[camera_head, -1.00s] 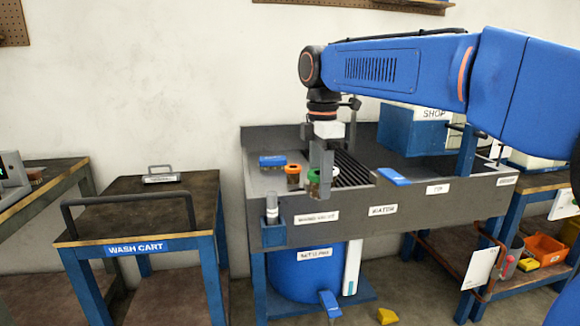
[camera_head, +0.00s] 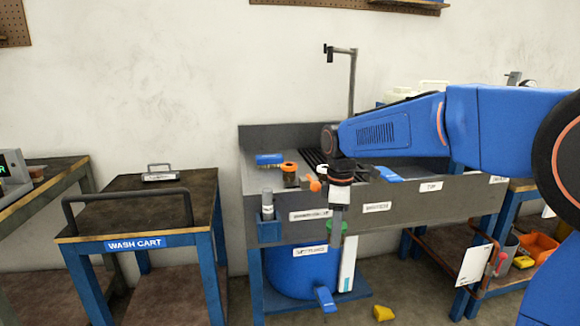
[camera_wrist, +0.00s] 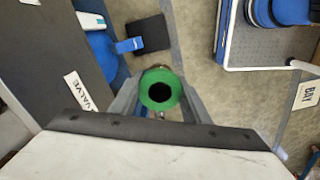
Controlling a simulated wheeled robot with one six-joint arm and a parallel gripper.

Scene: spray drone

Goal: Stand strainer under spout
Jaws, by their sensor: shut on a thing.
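My gripper (camera_head: 337,238) hangs in front of the sink bench, pointing down past its front panel. It is shut on a green-rimmed round piece (camera_head: 345,227), which may be the strainer. In the wrist view the green ring (camera_wrist: 146,98) sits between both fingers, its dark opening facing the camera. The piece is in the air, above the floor; its lower part is hidden. A tall grey post with a short bent arm (camera_head: 341,50) rises behind the bench; I cannot tell whether it is the spout.
An orange-rimmed piece (camera_head: 290,168), a blue block (camera_head: 269,159) and a small orange item (camera_head: 314,184) are on the bench (camera_head: 250,135). A blue barrel (camera_head: 292,275) and blue pedal (camera_head: 325,299) are below. A yellow piece (camera_head: 384,313) lies on the floor. The wash cart (camera_head: 136,245) stands left.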

